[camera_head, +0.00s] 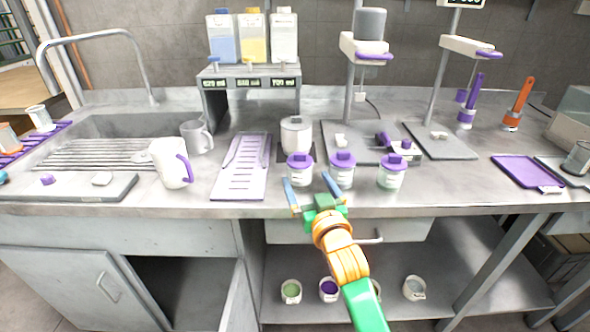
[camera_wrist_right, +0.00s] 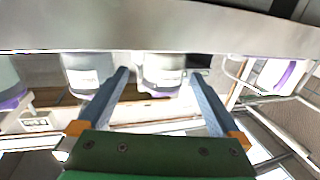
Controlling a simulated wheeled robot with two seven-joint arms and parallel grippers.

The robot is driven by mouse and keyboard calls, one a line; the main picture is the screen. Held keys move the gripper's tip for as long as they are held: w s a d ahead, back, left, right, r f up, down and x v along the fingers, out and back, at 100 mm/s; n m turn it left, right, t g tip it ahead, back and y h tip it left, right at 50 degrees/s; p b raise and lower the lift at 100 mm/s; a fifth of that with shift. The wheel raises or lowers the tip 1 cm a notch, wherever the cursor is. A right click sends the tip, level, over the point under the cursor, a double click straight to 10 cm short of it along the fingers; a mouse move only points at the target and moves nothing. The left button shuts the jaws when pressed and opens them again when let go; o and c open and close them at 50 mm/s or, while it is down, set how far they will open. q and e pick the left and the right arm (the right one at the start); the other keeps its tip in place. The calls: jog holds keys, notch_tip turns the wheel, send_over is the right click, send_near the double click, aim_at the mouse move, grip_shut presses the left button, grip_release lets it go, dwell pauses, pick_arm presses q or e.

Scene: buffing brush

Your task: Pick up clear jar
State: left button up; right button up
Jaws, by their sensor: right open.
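Three small see-through jars with purple lids stand upright in a row near the counter's front edge: a left jar (camera_head: 299,172), a middle jar (camera_head: 342,174) and a right jar (camera_head: 391,174) with greenish contents. I cannot tell for sure which is the clear jar. My right gripper (camera_head: 308,181) is open and empty at the front edge, its blue fingers pointing at the left jar. In the right wrist view, which looks upside down, one jar (camera_wrist_right: 162,75) shows between the spread fingers (camera_wrist_right: 160,82), apart from them; another jar (camera_wrist_right: 88,75) is beside it. My left gripper is out of view.
A white mug (camera_head: 171,163) and a purple-white tray (camera_head: 242,168) lie to the left. A white canister (camera_head: 296,136) stands behind the jars. Flat grey plates, stands and a purple tray (camera_head: 527,171) are to the right. A lower shelf holds several open jars.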

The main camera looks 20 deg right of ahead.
aim_at(303, 176)
jog(key=shift+w+r, duration=0.35)
jog(key=shift+w, duration=0.2)
jog(key=w, duration=0.4)
jog(key=shift+w+a+f, duration=0.15)
jog(key=shift+w+f, duration=0.1)
jog(key=shift+s+r, duration=0.1)
jog(key=shift+s, duration=0.05)
jog(key=shift+c, duration=0.2)
jog(key=c, duration=1.4)
